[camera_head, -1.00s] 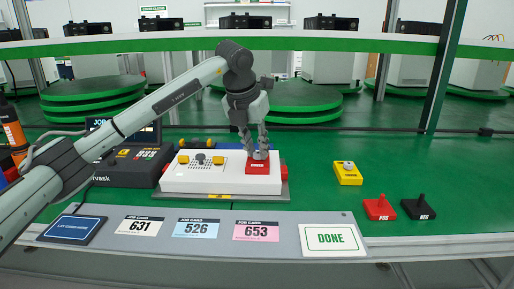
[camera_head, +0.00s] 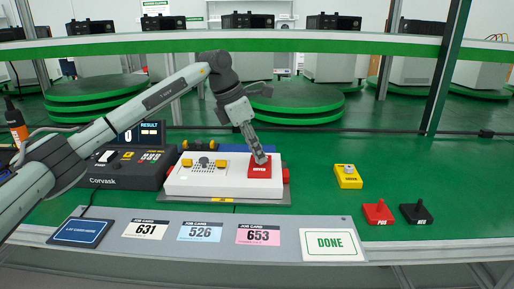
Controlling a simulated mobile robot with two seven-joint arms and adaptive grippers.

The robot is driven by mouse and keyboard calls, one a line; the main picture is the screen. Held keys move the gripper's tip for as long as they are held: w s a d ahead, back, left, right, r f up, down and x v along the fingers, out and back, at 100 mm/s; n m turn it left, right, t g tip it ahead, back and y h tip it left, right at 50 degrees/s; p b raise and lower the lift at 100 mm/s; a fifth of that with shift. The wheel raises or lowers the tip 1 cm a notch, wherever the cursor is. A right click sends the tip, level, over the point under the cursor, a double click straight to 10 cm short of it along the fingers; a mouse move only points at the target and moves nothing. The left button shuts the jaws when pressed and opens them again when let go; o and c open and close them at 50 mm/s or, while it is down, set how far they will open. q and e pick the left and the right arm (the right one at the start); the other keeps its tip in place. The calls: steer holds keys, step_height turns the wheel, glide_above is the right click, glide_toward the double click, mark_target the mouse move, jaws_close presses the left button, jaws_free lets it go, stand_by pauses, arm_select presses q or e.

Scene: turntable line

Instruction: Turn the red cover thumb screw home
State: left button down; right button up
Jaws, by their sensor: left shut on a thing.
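The red cover (camera_head: 260,171) sits at the right end of the white unit (camera_head: 210,187) on the green bench. Its thumb screw is hidden at the fingertips of my left gripper (camera_head: 260,158). That gripper comes down at a slant from the upper left, with its fingers close together on top of the cover, shut on what appears to be the screw. How far the screw is in cannot be seen. My right gripper is not in view.
A dark console (camera_head: 128,171) stands left of the unit. A yellow block (camera_head: 348,176), a red knobbed block (camera_head: 378,212) and a black one (camera_head: 415,214) stand to the right. A grey strip with job cards and a DONE card (camera_head: 331,243) runs along the front. A green shelf edge (camera_head: 330,45) crosses above.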

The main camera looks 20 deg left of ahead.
arm_select(q)
steer(key=shift+r, duration=0.1)
steer(key=shift+m, duration=0.3)
steer(key=c, duration=1.3)
jaws_free()
steer(key=shift+c, duration=0.2)
steer(key=v, duration=1.2)
steer(key=shift+w+a, duration=0.1)
steer(key=shift+w, duration=0.1)
